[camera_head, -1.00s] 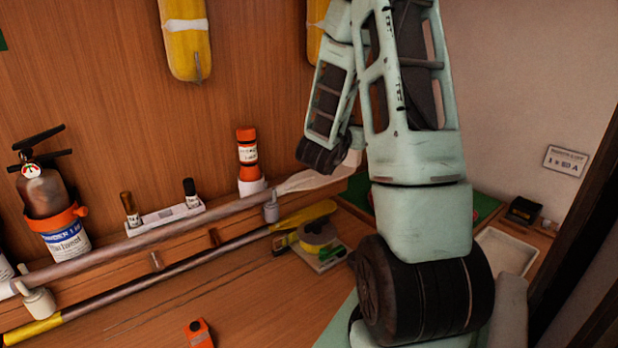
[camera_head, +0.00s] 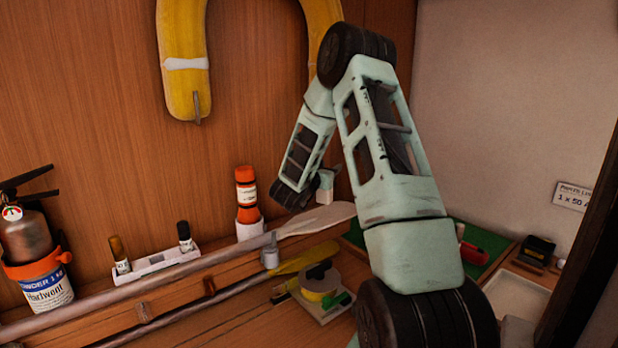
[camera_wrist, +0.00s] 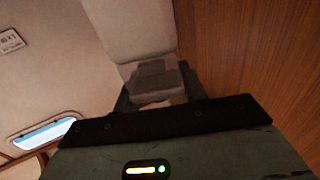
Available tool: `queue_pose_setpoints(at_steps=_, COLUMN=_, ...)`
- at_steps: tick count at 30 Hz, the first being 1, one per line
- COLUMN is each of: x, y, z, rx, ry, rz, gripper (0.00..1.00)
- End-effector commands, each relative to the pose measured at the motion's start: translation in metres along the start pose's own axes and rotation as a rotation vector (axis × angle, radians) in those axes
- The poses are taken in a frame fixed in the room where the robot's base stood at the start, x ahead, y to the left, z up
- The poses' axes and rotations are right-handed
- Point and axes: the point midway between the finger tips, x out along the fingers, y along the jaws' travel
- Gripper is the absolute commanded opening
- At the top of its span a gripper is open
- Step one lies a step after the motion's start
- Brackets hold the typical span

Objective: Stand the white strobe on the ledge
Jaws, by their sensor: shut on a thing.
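In the wrist view, my gripper (camera_wrist: 156,92) is shut on the white strobe (camera_wrist: 130,32), a pale block with a greyer part between the dark fingers. Its far end runs out of the picture. In the head view my arm hides most of the gripper, and a small pale piece shows beside the wrist; I cannot tell whether it is the strobe. A wooden ledge (camera_head: 85,309) runs along the panelled wall, behind a long paddle. The held strobe appears clear of any surface.
On the ledge stand an orange canister (camera_head: 246,190), a white rack (camera_head: 155,262) with two small bottles, and a fire extinguisher (camera_head: 38,255). The paddle (camera_head: 318,218) lies along its front. A tape roll (camera_head: 320,282) and green mat (camera_head: 480,250) are lower right. A yellow lifebuoy (camera_head: 183,65) hangs above.

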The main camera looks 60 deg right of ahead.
Motion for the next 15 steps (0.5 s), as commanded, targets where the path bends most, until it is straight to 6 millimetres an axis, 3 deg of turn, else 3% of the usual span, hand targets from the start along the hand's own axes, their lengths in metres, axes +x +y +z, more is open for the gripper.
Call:
queue_pose_setpoints(at_steps=3, x=0.012, y=-0.029, z=-0.004, rx=0.001, ry=-0.003, rz=0.0, gripper=0.0)
queue_pose_setpoints(at_steps=10, x=0.031, y=-0.076, z=-0.003, rx=0.001, ry=-0.002, rz=0.0, gripper=0.0)
queue_pose_setpoints(at_steps=15, x=0.033, y=-0.081, z=0.019, rx=-0.004, ry=-0.004, rz=0.0, gripper=0.0)
